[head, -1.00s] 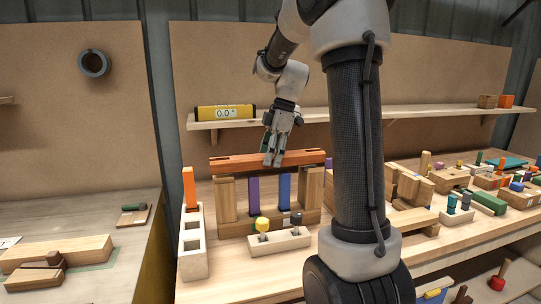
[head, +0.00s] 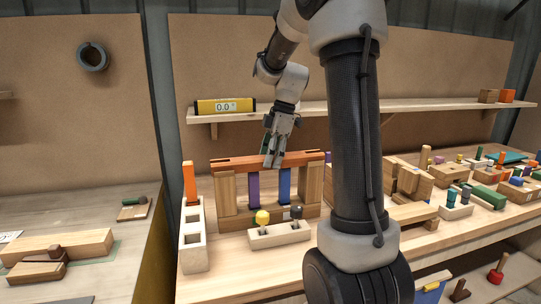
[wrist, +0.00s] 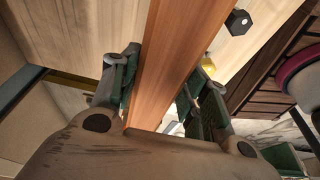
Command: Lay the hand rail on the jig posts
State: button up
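The hand rail (head: 235,163) is a long orange-brown wooden bar, roughly level across the tops of the jig posts. The jig has pale wooden end posts (head: 228,193), with a purple post (head: 253,190) and a blue post (head: 284,186) between them. The rail's underside looks on or very close to the post tops; I cannot tell full contact. My gripper (head: 272,163) points down over the middle of the rail. In the wrist view the rail (wrist: 165,60) runs between the green-padded fingers, which appear closed against both its sides.
A pale block with yellow and dark pegs (head: 280,235) stands in front of the jig. A pale slotted box with an orange piece (head: 193,240) stands to its left. A shelf (head: 350,112) with a yellow level runs behind. Wooden blocks crowd the bench to the right.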

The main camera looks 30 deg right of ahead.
jog(key=o, duration=0.4)
jog(key=v, duration=1.2)
